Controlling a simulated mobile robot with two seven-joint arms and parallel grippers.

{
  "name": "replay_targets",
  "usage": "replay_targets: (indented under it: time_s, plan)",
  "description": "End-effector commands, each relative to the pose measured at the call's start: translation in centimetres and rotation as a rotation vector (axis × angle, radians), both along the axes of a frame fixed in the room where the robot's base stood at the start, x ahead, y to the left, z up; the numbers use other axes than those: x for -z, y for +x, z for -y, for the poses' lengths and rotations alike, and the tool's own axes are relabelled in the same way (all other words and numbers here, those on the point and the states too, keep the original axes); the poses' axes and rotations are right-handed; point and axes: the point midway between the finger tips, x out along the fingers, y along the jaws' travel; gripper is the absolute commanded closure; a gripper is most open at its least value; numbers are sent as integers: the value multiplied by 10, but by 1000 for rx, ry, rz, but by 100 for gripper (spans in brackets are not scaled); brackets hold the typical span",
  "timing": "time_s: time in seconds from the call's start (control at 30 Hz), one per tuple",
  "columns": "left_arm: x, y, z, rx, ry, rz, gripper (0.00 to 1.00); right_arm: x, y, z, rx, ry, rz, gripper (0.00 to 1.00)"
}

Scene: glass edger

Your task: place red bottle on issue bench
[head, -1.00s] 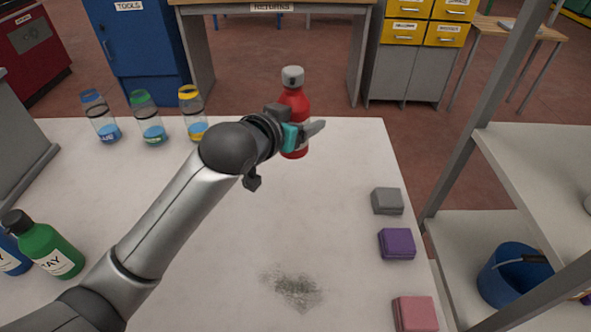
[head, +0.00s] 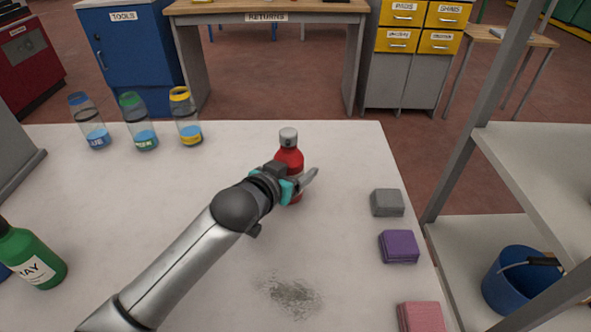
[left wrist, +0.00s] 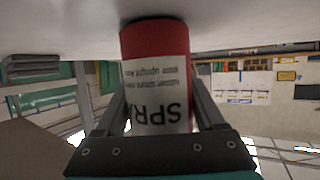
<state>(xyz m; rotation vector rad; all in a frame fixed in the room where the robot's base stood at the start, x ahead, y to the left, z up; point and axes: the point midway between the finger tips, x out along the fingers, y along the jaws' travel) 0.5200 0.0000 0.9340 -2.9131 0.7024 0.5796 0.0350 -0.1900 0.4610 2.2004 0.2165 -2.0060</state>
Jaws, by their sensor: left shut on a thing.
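The red bottle (head: 289,158) with a grey cap is upright over the far right part of the white bench top (head: 330,235). My left gripper (head: 298,184) is shut around its body and hides part of it. In the left wrist view the bottle (left wrist: 155,38) sits between the two fingers, with a white label reading "SPRA". The picture there is upside down, and the bottle's base is at or very close to the white surface. I cannot tell whether it touches. My right gripper is not in view. No sign naming the issue bench is visible.
Three clear bottles with blue (head: 90,122), green (head: 139,122) and yellow (head: 186,117) caps stand at the back left. A green spray bottle (head: 35,258) is at front left. Grey (head: 387,203), purple (head: 399,247) and pink (head: 421,317) blocks line the right edge. A dark smudge (head: 290,294) marks the front.

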Motion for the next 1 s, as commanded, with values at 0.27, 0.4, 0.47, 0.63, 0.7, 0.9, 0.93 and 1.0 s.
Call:
replay_targets:
  time_s: [0.27,0.4,0.47,0.63,0.7,0.9,0.93,1.0]
  plan:
    - [2,0,0,-1,0,0,21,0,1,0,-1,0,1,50]
    - [2,0,0,0,0,0,6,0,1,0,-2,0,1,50]
    - [2,0,0,0,0,0,0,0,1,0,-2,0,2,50]
    - [2,0,0,0,0,0,0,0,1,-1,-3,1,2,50]
    - [1,0,0,0,0,0,0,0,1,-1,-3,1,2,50]
    - [-5,-9,-5,-1,0,-2,0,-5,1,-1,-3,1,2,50]
    - [-7,-12,-7,-1,0,-2,0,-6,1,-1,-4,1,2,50]
    - [-11,-21,-11,0,0,-2,0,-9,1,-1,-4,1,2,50]
